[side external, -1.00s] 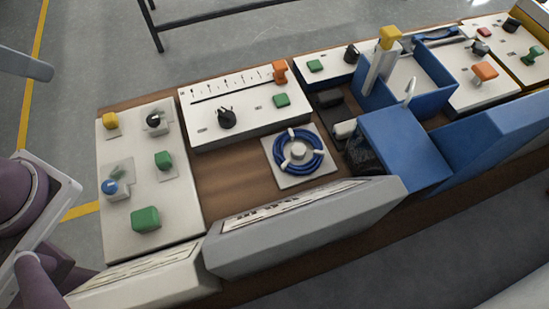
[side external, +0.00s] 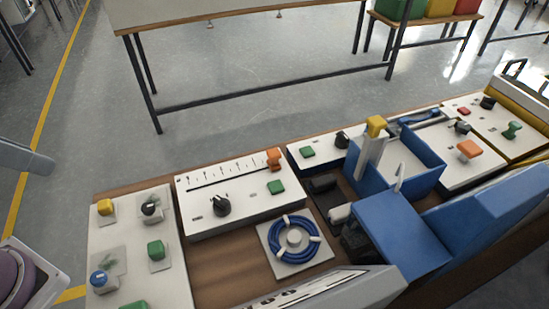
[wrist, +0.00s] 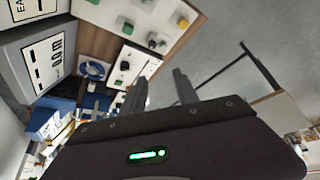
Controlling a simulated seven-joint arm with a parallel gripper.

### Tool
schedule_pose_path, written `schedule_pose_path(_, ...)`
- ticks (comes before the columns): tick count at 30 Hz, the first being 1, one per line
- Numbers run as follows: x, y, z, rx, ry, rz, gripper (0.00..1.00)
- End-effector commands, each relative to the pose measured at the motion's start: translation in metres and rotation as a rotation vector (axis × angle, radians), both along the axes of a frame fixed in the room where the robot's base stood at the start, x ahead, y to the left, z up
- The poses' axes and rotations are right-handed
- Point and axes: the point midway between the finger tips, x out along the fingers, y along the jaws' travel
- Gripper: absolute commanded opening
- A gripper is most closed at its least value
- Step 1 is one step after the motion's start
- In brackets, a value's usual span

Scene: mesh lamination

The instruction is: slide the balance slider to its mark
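The balance slider (side external: 273,159) is an orange knob on a dark slot with a row of tick marks, on a white panel (side external: 240,205). It stands at the right end of the slot in the side external view. I cannot tell which tick is its mark. My gripper (wrist: 160,84) shows in the wrist view with its two dark fingers apart and nothing between them. It is away from the slider. The white panel also shows in the wrist view (wrist: 138,64), partly behind the left finger; I cannot make out the orange knob there.
The panel also has a black knob (side external: 221,206) and a green button (side external: 276,187). A blue ring (side external: 294,242) lies in front of it. A control panel (side external: 125,245) stands left, a blue bin (side external: 367,190) right. Open floor lies behind the console.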

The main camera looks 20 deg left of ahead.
Motion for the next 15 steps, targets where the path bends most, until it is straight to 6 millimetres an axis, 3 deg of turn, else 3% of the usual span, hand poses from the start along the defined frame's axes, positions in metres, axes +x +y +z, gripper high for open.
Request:
schedule_pose_path(8, 0.000, 0.000, 0.000, 0.000, 0.000, 0.000, 0.36)
schedule_pose_path(11, 0.002, -0.001, 0.002, -0.007, 0.003, 0.003, 0.49)
schedule_pose_path(14, 0.026, -0.006, 0.015, -0.082, 0.045, 0.046, 0.49)
schedule_pose_path(15, 0.045, -0.011, 0.023, -0.133, 0.078, 0.084, 0.49)
